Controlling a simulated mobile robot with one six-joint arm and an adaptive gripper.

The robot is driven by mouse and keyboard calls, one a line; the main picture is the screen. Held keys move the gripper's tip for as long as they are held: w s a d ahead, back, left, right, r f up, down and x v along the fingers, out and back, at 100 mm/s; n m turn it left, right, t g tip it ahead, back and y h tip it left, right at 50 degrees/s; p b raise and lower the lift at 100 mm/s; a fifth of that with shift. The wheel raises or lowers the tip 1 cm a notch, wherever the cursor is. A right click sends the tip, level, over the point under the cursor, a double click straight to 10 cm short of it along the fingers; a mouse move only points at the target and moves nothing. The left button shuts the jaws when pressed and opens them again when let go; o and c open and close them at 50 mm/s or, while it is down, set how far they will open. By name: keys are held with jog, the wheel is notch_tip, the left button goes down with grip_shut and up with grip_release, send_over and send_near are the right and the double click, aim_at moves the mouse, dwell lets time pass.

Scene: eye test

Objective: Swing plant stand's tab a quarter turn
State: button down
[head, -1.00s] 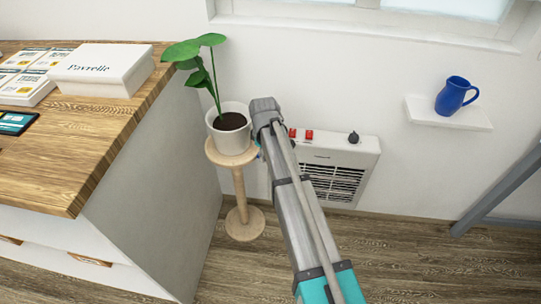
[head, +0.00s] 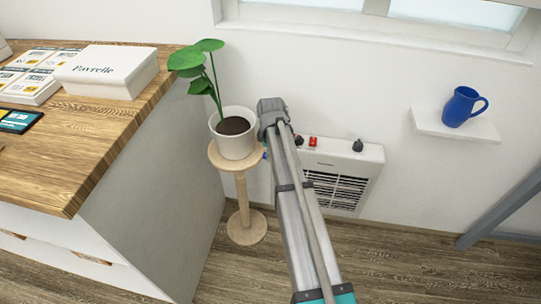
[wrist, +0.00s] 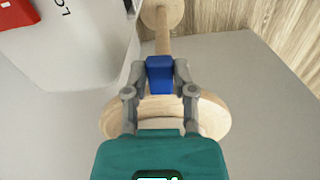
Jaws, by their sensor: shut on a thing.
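The plant stand (head: 214,157) is pale wood with a round top, a thin post and a round foot. It stands upright between the counter and the heater, and its top also shows in the wrist view (wrist: 215,122). Its blue tab (wrist: 159,76) sits at the edge of the top. In the head view only a small bit of the tab (head: 264,155) shows beside my arm. My gripper (wrist: 160,74) is shut on the tab, one finger on each side. In the head view my arm hides the gripper.
A potted plant (head: 236,145) stands on the stand. A white heater (head: 345,157) with red switches and a dark knob is close on the right. The wooden counter (head: 120,125) is on the left, holding a white box (head: 107,72). A blue mug (head: 461,108) sits on a wall shelf (head: 430,124).

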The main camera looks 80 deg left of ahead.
jog(key=shift+w, duration=0.1)
jog(key=c, duration=0.6)
grip_release()
jog(key=shift+o, duration=0.8)
jog(key=shift+s, duration=0.25)
